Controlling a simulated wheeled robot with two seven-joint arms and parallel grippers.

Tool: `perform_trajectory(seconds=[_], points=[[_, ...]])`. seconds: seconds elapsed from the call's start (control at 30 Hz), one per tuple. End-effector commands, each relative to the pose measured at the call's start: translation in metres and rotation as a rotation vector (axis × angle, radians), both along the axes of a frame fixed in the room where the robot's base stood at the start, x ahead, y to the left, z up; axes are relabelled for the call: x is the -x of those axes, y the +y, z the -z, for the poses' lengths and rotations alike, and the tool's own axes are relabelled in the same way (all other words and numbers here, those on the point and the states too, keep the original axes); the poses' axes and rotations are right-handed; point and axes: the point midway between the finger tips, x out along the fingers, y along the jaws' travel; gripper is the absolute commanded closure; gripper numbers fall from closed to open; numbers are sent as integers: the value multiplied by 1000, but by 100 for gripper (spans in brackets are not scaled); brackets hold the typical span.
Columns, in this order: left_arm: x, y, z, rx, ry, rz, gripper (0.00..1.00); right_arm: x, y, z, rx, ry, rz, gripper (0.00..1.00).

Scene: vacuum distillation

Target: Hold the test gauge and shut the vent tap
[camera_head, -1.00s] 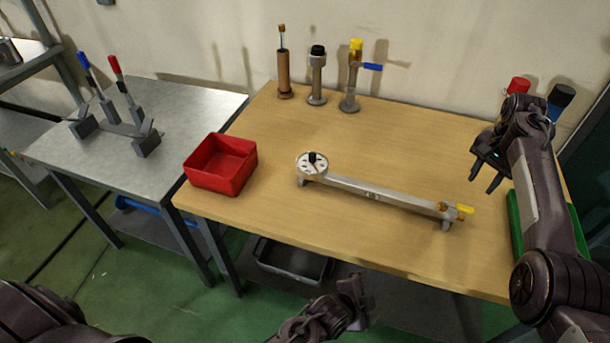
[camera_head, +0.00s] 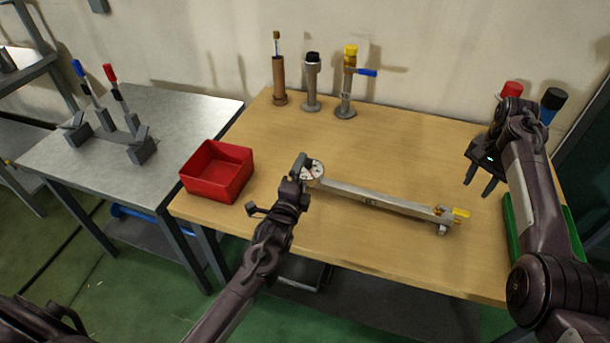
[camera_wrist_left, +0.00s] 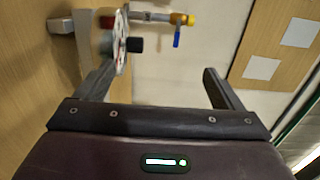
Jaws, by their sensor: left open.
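The test gauge (camera_head: 313,170), a round white dial, sits at the left end of a long grey bar (camera_head: 375,196) on the wooden table. A yellow-handled tap (camera_head: 460,213) is at the bar's right end; I take it for the vent tap. My left gripper (camera_head: 277,187) is open, just left of the gauge, with one finger beside the dial and hiding part of it. In the left wrist view the dial (camera_wrist_left: 120,42) shows nearly edge-on, close to the left finger; contact cannot be told. My right gripper (camera_head: 480,181) is open and empty above the table's right side.
A red bin (camera_head: 216,171) stands at the table's left edge. Several upright posts stand along the back, one with a blue lever (camera_head: 367,72). A green tray (camera_head: 511,236) is at the right, partly behind my right arm.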

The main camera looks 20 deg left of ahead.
Motion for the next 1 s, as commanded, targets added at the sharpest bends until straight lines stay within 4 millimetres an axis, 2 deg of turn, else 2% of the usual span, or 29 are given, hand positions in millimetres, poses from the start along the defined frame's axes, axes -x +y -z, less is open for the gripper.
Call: perform_trajectory(seconds=[0.37,0.5,0.7,1.0], points=[[0,-2,72,4,6,2,11,0,0,0,0,0,0,64],[-29,0,69,4,0,1,11,0,0,0,0,0,0,64],[-59,1,70,4,2,1,11,0,0,0,0,0,0,64],[-74,2,71,3,3,2,11,0,0,0,0,0,0,64]])
